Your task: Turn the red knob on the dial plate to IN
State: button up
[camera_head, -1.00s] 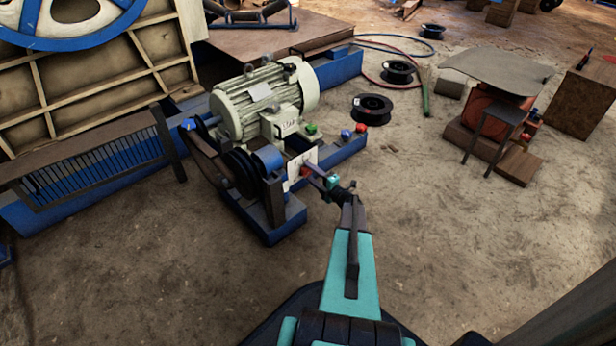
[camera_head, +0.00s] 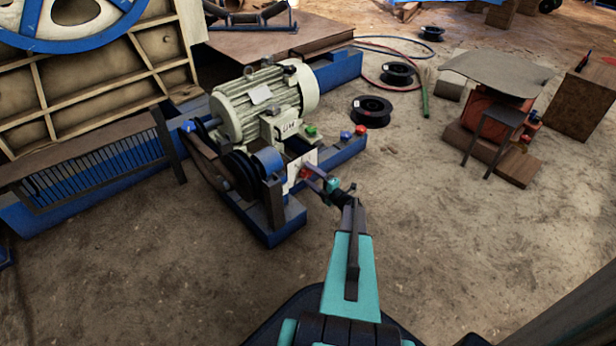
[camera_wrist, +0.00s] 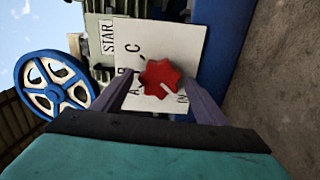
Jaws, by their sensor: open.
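In the wrist view the plate appears turned sideways, with letters A, B and C along one side and a partly hidden IN mark at lower right. My gripper (camera_wrist: 158,88) is open, with one finger on each side of the knob. Contact cannot be told. In the head view, my gripper (camera_head: 318,180) is at the plate (camera_head: 301,168), partly covering the knob (camera_head: 305,173).
A pale green motor (camera_head: 265,98) stands behind the plate on a blue frame. Green (camera_head: 311,131), blue (camera_head: 346,135) and red (camera_head: 361,130) buttons are nearby. A black pulley (camera_head: 245,168) is left of the plate.

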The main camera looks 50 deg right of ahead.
jog(key=s+a+p, duration=0.1)
jog(key=s+p, duration=0.3)
jog(key=s, duration=0.9)
jog(key=shift+s, duration=0.15)
